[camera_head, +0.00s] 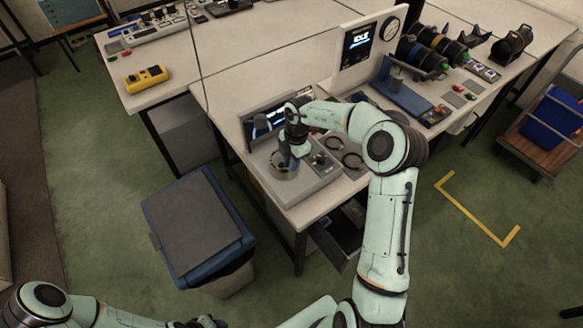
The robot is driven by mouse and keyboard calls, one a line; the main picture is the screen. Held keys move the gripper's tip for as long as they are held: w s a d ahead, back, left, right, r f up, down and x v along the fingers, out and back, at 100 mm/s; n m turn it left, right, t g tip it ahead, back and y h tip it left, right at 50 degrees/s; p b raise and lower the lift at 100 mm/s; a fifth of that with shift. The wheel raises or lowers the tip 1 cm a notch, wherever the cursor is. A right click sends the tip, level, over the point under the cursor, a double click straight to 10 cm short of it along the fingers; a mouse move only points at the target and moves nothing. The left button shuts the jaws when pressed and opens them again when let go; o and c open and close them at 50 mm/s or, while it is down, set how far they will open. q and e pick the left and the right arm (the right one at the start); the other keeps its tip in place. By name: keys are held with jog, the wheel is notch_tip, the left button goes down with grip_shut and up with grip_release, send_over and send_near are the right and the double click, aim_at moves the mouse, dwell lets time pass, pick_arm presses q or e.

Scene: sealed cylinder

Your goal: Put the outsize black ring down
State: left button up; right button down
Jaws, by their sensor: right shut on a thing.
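My right gripper (287,157) points down over the grey panel of a console at the near corner of the table. It is shut on a dark ring (274,162), seemingly the outsize black ring, low over the panel's left part. The gripper hides part of the ring, and I cannot tell whether it touches the panel.
The console's small screen (265,121) stands behind the panel. A display board with a gauge (390,29) and dark cylinders (420,57) stand farther back. A blue bin with a grey lid (197,222) stands on the floor left of the table. An open drawer (337,237) hangs below.

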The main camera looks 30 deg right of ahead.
aim_at(292, 177)
notch_tip(292, 177, down, 4)
jog(key=shift+r, duration=0.2)
jog(key=shift+f, duration=0.25)
jog(key=shift+s+f, duration=0.15)
jog(key=shift+f, duration=0.2)
jog(key=c, duration=1.1)
grip_release()
jog(key=shift+s, duration=0.2)
jog(key=r, duration=0.4)
jog(key=d+r, duration=0.1)
jog(key=r, duration=0.8)
jog(key=shift+w+d+r, duration=0.1)
jog(key=shift+w+d, duration=0.1)
jog(key=shift+w, duration=0.1)
